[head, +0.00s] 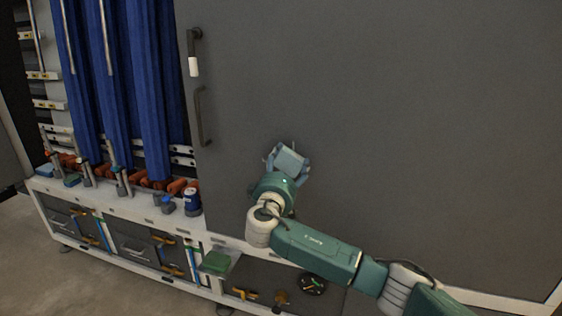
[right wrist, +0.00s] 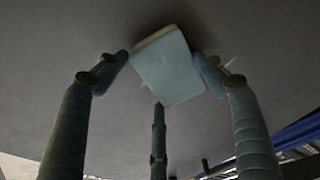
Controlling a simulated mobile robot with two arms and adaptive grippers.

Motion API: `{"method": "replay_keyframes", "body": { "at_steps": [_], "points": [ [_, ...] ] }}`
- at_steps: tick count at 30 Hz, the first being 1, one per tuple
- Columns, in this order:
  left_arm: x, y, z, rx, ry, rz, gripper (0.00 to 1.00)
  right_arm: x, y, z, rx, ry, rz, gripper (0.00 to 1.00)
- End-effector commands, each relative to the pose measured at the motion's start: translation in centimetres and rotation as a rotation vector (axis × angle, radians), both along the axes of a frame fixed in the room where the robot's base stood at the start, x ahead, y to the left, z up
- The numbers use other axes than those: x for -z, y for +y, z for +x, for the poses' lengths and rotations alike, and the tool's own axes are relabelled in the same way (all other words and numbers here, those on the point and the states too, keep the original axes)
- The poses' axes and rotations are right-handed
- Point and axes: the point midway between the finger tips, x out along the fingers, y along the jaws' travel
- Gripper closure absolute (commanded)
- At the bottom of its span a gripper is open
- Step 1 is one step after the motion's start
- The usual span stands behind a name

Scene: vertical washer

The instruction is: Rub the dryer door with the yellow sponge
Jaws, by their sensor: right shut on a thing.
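My right gripper (head: 290,162) is in front of the large dark grey dryer door (head: 400,110), low and right of its handle. It is shut on a pale blue-grey block, the sponge (right wrist: 168,66), which looks blue rather than yellow. In the right wrist view the fingers (right wrist: 166,75) grip the sponge from its sides, and its far edge is at or very near the grey surface. I cannot tell for sure whether it touches. In the head view the fingers partly hide the sponge. My left gripper is not in view.
A black door handle (head: 202,117) and a latch with a white part (head: 194,66) are on the door's left edge. Left of it hang blue curtain-like strips (head: 120,80) above a white ledge (head: 120,205) with several fittings. A green item (head: 216,262) sits below.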

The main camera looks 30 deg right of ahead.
Motion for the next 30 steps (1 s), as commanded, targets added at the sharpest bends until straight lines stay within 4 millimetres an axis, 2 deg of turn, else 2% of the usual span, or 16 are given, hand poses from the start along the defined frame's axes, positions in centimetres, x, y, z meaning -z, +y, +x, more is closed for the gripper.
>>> {"method": "replay_keyframes", "body": {
  "at_steps": [3,11,20,30],
  "points": [
    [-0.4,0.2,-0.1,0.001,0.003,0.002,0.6,-0.1,-1.0,-1.0,0.007,0.001,-0.001,0.52],
    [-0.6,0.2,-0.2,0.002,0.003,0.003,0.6,-0.1,-1.7,-2.0,0.005,-0.001,0.0,0.52],
    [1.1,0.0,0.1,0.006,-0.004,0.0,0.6,1.9,-1.6,-1.9,0.003,0.001,0.003,0.52],
    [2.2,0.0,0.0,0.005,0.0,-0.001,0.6,2.0,-0.1,-0.3,0.0,-0.001,0.003,0.52]
  ]
}}
